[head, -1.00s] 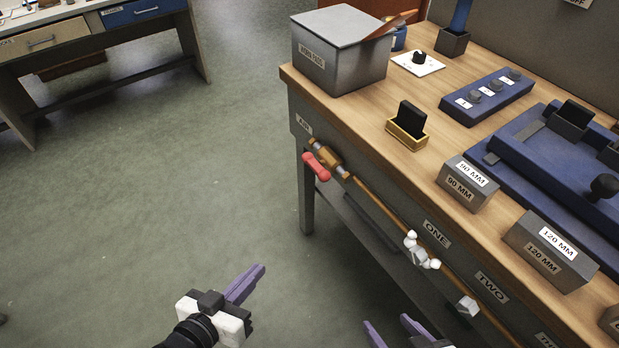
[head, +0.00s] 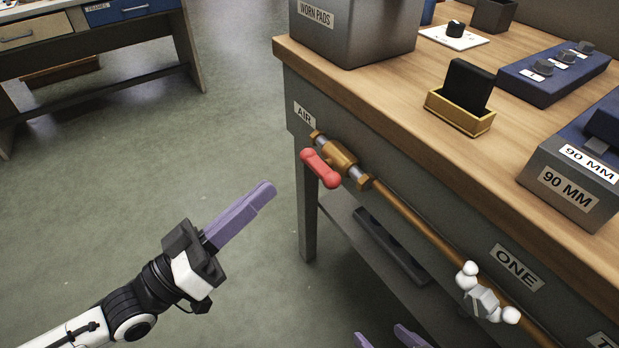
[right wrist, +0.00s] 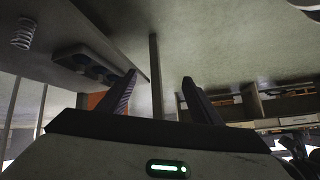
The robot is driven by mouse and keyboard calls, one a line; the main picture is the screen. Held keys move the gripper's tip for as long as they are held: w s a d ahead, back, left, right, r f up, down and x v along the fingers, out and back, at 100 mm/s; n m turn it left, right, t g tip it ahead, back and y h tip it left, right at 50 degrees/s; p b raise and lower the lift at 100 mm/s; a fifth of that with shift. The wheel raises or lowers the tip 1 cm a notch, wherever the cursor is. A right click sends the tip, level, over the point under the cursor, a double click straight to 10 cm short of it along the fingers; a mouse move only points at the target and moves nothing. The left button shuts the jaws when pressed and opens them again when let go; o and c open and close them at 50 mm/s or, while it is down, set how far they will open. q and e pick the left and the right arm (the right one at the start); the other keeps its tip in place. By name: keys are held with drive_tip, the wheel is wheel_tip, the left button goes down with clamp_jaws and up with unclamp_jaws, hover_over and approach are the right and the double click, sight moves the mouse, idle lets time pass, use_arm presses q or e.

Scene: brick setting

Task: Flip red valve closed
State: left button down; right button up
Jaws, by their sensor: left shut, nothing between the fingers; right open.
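The red valve handle (head: 320,168) sits on a brass valve body (head: 341,160) at the left end of a copper pipe along the bench front, under the AIR label (head: 304,115).
A white-knobbed grey valve (head: 482,300) sits further along the pipe by the ONE label (head: 517,267). The bench top (head: 400,85) holds a WORN PADS box (head: 365,35), a brass holder (head: 460,112) and a 90 MM block (head: 570,190). Open floor lies left of the bench.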

sight(307, 155)
use_arm(q)
drive_tip(key=shift+w, duration=0.1)
drive_tip(key=b+x, duration=0.1)
drive_tip(key=x, duration=0.9)
drive_tip(key=f, duration=0.1)
drive_tip(key=s+f+b, duration=0.1)
drive_tip(key=d+f, duration=0.1)
drive_tip(key=f, duration=0.1)
drive_tip(key=shift+s+b, duration=0.15)
drive_tip(key=shift+b, duration=0.2)
use_arm(e)
drive_tip(key=shift+w+a+f+n+g, duration=0.25)
drive_tip(key=shift+a+f+n+g, duration=0.15)
drive_tip(key=shift+a+f+g, duration=0.3)
use_arm(q)
drive_tip(key=shift+a, duration=0.1)
